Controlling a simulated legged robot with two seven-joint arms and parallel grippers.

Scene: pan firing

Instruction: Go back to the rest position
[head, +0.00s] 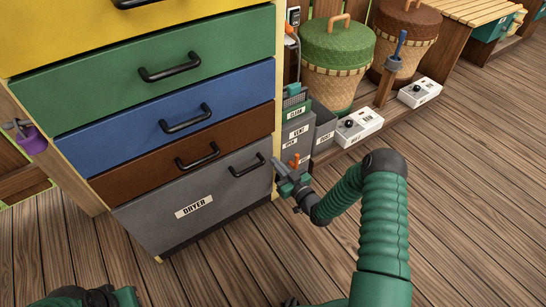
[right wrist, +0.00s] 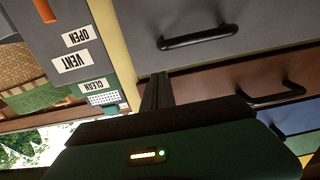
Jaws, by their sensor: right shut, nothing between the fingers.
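My right gripper (head: 279,167) is shut and empty beside the front right edge of the grey drawer labelled DRYER (head: 190,195), close to its black handle (head: 247,170). In the right wrist view the closed dark fingers (right wrist: 157,92) point at the cabinet front, below the grey drawer's handle (right wrist: 198,38); they do not hold the handle. I cannot tell whether they touch the cabinet. All the drawers in view look closed. Part of my left arm shows at the bottom left of the head view; its gripper does not show clearly.
A grey box labelled CLEAN, VENT and OPEN (head: 297,128), with an orange lever (head: 295,160), stands right beside the cabinet. White switch boxes (head: 360,127) and lidded baskets (head: 338,60) stand behind it. A purple can (head: 32,140) hangs at left. The wooden floor at right is clear.

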